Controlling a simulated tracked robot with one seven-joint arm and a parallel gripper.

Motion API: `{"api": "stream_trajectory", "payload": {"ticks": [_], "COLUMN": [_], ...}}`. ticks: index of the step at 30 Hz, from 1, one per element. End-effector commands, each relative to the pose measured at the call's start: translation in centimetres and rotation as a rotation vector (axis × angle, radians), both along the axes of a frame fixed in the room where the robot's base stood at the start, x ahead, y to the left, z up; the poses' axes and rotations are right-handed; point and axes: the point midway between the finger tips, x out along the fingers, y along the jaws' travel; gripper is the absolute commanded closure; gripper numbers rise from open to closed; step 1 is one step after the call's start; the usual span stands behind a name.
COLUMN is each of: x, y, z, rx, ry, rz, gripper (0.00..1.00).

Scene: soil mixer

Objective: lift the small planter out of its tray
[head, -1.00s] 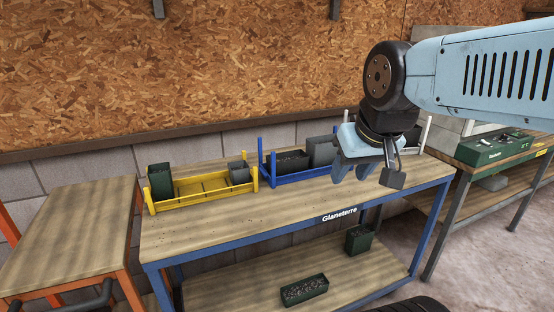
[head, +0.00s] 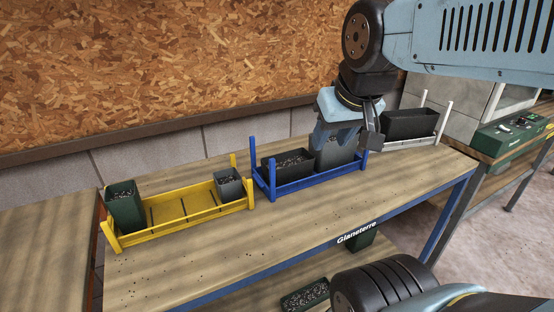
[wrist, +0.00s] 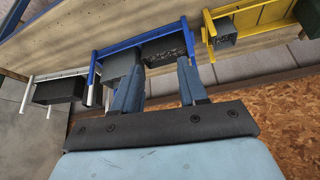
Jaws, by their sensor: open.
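The blue tray (head: 316,182) on the workbench holds a long dark planter with soil (head: 287,164) on its left and a smaller grey planter (head: 331,158) on its right. My gripper (head: 334,143) is open and empty, pointing down in front of the grey planter and partly covering it. In the wrist view, my two fingers (wrist: 158,78) point toward the blue tray (wrist: 140,41). The grey planter (wrist: 122,63) shows beside and behind the left finger, and the soil-filled planter (wrist: 164,48) near the right finger. I cannot tell whether anything touches.
A yellow tray (head: 180,222) to the left holds a tall green planter (head: 125,207) and a small grey planter (head: 229,186) with soil. A white tray (head: 413,142) to the right holds a black planter (head: 409,123). The bench front is clear. A green box (head: 510,136) stands far right.

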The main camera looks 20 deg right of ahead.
Motion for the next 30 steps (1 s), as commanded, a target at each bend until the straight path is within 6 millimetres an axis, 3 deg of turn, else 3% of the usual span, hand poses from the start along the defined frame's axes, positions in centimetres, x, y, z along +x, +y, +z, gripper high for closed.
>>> {"api": "stream_trajectory", "payload": {"ticks": [6, 14, 23, 30], "x": [0.0, 1.4, 7.6, 13.2], "y": [0.0, -0.2, 0.1, 0.8], "z": [0.0, 0.0, -1.1, -3.2], "rx": [0.000, -0.067, -0.325, -0.508], "ry": [0.000, 0.037, 0.199, 0.341], "rz": [0.000, 0.078, 0.445, 0.790], "gripper": [0.57, 0.33, 0.05, 0.05]}}
